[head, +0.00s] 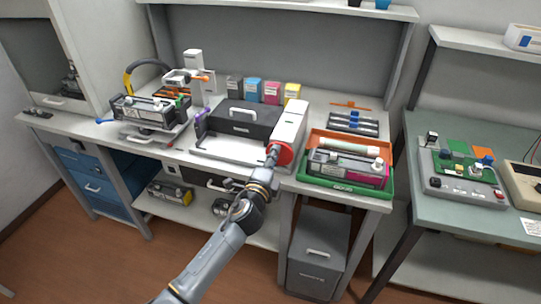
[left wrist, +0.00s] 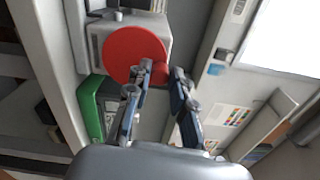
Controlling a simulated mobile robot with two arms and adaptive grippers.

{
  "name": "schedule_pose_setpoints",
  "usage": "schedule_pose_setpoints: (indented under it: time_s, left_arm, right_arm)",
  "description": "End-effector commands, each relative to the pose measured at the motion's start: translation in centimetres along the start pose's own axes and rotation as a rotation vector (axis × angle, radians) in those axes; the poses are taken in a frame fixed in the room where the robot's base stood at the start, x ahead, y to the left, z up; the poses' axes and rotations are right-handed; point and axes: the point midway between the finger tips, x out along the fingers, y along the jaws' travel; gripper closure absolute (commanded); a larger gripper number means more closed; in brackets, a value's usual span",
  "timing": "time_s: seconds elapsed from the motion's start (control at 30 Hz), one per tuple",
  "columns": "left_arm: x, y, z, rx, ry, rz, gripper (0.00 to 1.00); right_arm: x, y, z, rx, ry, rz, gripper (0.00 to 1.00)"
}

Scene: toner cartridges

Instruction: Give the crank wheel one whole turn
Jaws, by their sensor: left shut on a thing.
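The red crank wheel (head: 286,154) is on the front of a white box-shaped unit (head: 291,118) at the middle of the bench in the head view. In the left wrist view the wheel (left wrist: 130,54) shows as a red disc with a red knob near its right edge. My left gripper (head: 274,152) is at the wheel, with its arm reaching up from the bottom of the head view. In the left wrist view its fingers (left wrist: 163,72) are shut on the knob. The fingers partly hide the knob. My right gripper is not in view.
A green tray (head: 343,187) holding a toner cartridge (head: 345,168) stands close to the right of the wheel. A black and white device (head: 240,124) stands to the left. Several coloured boxes (head: 272,92) line the back. A grey bin (head: 318,253) stands below the bench.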

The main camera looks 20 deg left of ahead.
Motion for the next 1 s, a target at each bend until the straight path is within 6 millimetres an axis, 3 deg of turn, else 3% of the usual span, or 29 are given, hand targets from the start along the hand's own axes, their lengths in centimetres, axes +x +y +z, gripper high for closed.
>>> schedule_pose_setpoints:
  time_s: [0.4,1.0]
  left_arm:
    - [0.01,-0.14,-0.83,0.220,0.001,-0.001,1.00]
    - [-0.01,-0.05,-0.98,0.261,0.002,0.000,1.00]
  right_arm:
    - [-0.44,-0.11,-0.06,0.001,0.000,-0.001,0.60]
    - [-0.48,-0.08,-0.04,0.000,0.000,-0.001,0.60]
